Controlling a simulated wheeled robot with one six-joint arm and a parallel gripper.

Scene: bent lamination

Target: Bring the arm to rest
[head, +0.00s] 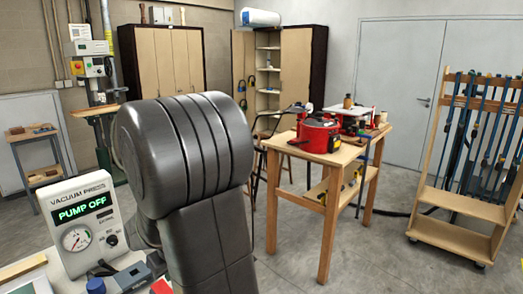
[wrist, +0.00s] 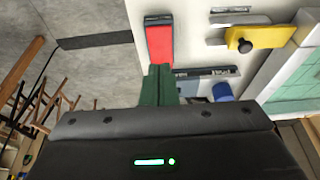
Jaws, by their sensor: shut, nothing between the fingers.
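My arm, dark grey and bent, fills the middle of the head view; my gripper is out of sight there. In the wrist view my gripper (wrist: 160,72) shows as a wide dark body with a green status light, and narrow green fingers close together with nothing seen between them. A red block (wrist: 159,42) with a dark end lies on the pale bench top (wrist: 196,22), just beyond the fingertips in the picture. I cannot tell the gap between them.
A vacuum press control box (head: 80,225) reading PUMP OFF stands at left, close to my arm. A yellow tool (wrist: 262,36) and a blue item (wrist: 222,92) lie on the bench. A wooden table (head: 328,160) with a red pot and a clamp rack (head: 460,205) stand farther right. Open floor lies between.

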